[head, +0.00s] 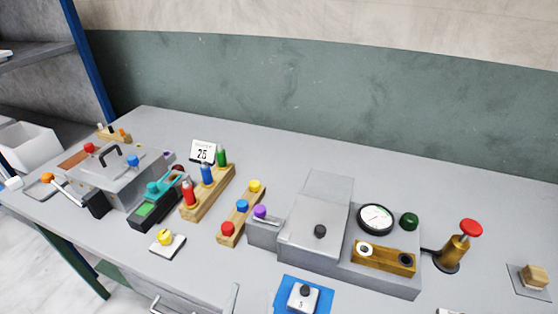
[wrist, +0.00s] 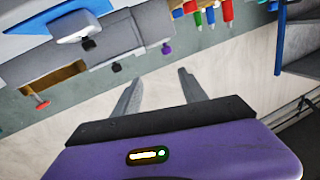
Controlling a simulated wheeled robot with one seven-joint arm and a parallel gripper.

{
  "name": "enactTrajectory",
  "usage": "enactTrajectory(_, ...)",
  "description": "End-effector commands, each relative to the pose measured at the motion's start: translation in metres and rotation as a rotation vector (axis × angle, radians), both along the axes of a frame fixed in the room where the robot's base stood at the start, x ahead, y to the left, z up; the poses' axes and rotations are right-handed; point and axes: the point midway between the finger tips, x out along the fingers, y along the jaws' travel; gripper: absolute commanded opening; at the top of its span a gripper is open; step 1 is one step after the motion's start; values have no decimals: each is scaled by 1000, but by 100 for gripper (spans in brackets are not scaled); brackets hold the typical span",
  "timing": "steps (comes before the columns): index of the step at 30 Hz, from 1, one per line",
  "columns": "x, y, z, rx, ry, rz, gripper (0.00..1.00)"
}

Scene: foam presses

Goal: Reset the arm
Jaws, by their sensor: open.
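My gripper (wrist: 160,76) shows in the wrist view, its two grey fingers apart with nothing between them. Its dark palm and purple housing fill the bottom of that view. The fingers point toward pale, streaked wall or floor, touching nothing I can see. The bench (head: 300,145) with the presses fills the head view; my gripper and arm do not show there. In the wrist view, bench equipment hangs upside down along the top, beyond the fingertips.
A grey press (head: 320,228) with a dial gauge (head: 376,218) stands mid-bench. A wooden rack (head: 243,215) with colored knobs and a rack of colored bottles (head: 207,180) stand left of it. A red-topped plunger (head: 470,229) stands right. The back of the bench is mostly clear.

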Motion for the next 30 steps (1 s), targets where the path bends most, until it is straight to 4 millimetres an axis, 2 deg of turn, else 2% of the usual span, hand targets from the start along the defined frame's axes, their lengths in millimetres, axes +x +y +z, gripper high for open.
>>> enactTrajectory(5, -10, -35, -5, 65, 12, -55, 50)
enactTrajectory(11, -47, -79, -17, 138, 50, -111, 50)
enactTrajectory(14, -74, -103, -23, 167, 76, -131, 50)
enactTrajectory(19, -138, -156, -30, 180, 136, -146, 50)
enactTrajectory(24, -201, -215, -15, 112, 195, -98, 50)
enactTrajectory(27, -223, -240, -2, 38, 223, -40, 50)
enactTrajectory(30, -236, -254, 9, -41, 242, 25, 50)
